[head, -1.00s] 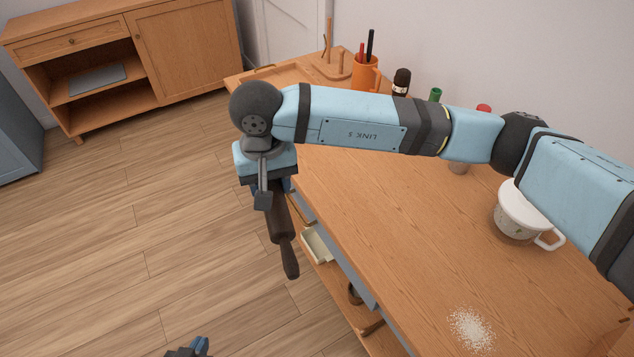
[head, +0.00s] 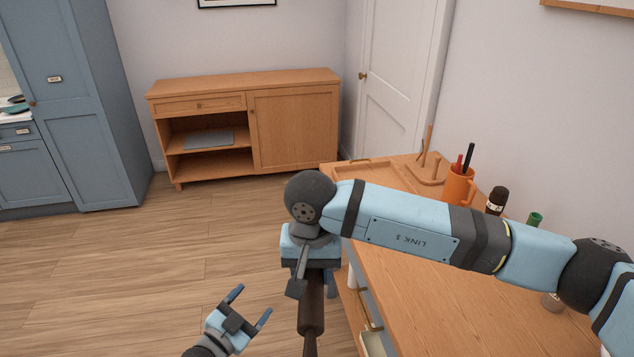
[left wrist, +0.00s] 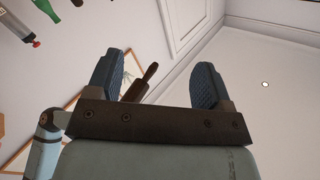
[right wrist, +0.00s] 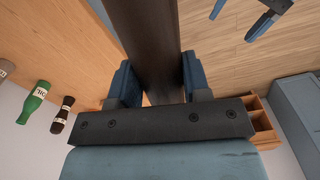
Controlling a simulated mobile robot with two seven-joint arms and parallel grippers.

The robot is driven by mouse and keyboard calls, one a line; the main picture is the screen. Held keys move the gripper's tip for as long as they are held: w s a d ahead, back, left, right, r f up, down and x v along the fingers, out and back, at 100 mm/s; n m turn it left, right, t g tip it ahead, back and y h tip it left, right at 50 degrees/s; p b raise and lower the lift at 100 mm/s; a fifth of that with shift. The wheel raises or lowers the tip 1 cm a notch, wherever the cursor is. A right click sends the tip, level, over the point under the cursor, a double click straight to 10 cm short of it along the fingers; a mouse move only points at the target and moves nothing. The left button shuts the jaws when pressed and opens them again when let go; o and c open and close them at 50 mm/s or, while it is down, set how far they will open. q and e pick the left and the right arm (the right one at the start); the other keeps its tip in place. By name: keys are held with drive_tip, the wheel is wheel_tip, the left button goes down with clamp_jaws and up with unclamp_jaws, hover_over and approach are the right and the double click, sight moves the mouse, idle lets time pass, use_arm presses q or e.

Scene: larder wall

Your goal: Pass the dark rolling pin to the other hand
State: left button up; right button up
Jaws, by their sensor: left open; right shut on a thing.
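The dark brown rolling pin (head: 312,318) hangs roughly upright from my right gripper (head: 311,282), beside the wooden table; its lower end is cut off by the frame. In the right wrist view, the pin (right wrist: 145,40) runs between the two shut fingers. My left gripper (head: 249,307) is open and empty, to the left of the pin and apart from it. The left gripper also shows in the right wrist view (right wrist: 270,18).
The wooden table (head: 440,300) lies to the right, with an orange mug (head: 457,186), a dark bottle (head: 496,201) and a green-topped bottle (head: 534,219). A wooden sideboard (head: 295,130) stands at the back. Open floor (head: 130,270) lies to the left.

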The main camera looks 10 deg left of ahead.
use_arm(q)
drive_tip(key=w+r+m+g+h, duration=0.3)
drive_tip(key=w+r+m+h, duration=0.4)
drive_tip(key=r, duration=0.4)
drive_tip(key=w+r+m+g+h, duration=0.3)
drive_tip(key=w+r+m+h, duration=0.1)
drive_tip(key=w+r+m, duration=0.6)
drive_tip(key=s+d+r+m+g+y, duration=0.3)
drive_tip(key=s+d+m+g+y, duration=0.15)
drive_tip(key=d+g, duration=0.4)
drive_tip(key=s+d+r+m+g+y, duration=0.35)
drive_tip(key=s+d+m+g, duration=0.2)
drive_tip(key=d, duration=0.55)
use_arm(e)
drive_tip(key=shift+r, duration=0.1)
use_arm(q)
drive_tip(key=w+a+n+t+y, duration=0.25)
drive_tip(key=a+y, duration=0.35)
drive_tip(key=y, duration=0.4)
drive_tip(key=shift+m+t, duration=0.25)
drive_tip(key=shift+t, duration=0.1)
drive_tip(key=f, duration=0.7)
drive_tip(key=s+f, duration=0.1)
drive_tip(key=f, duration=0.3)
drive_tip(key=shift+f, duration=0.3)
